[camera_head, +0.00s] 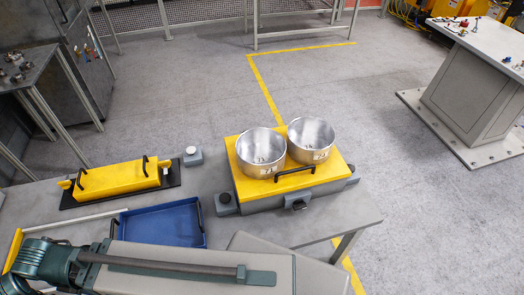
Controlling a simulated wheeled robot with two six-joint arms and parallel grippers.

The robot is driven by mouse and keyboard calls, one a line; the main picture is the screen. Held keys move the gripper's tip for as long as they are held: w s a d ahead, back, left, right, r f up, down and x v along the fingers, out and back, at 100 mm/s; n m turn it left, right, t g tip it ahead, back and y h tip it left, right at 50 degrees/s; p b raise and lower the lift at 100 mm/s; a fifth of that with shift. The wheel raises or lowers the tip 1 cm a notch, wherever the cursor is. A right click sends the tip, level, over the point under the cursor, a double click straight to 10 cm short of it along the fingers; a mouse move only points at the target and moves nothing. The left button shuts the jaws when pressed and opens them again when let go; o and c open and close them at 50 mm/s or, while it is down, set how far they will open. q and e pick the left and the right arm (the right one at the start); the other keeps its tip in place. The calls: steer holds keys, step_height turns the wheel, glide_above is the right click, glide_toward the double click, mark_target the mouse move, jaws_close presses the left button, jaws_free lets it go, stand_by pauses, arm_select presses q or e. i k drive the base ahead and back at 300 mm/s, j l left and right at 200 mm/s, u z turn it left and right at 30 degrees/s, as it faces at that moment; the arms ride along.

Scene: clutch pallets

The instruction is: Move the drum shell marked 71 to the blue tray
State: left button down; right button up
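Two silver, open-topped drum shells stand upright side by side on a yellow pallet top (318,182) with a black handle at its front. The left drum shell (248,160) and the right drum shell (323,140) each carry a small label low on the front. The label numbers are too small to read surely, so I cannot tell which is 71. The blue tray (170,225) lies on the grey table to the left of the pallet and looks empty; my own arm hides part of its front edge. No fingertips of either gripper show.
A yellow cover (118,178) with black handles lies on a dark plate left of the pallet. A small grey block (193,156) stands between them. My arm links cross the lower left. Bare table (345,212) shows right of the pallet; open floor lies beyond.

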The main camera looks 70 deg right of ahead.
mark_target(261, 152)
steer(key=z, duration=2.35)
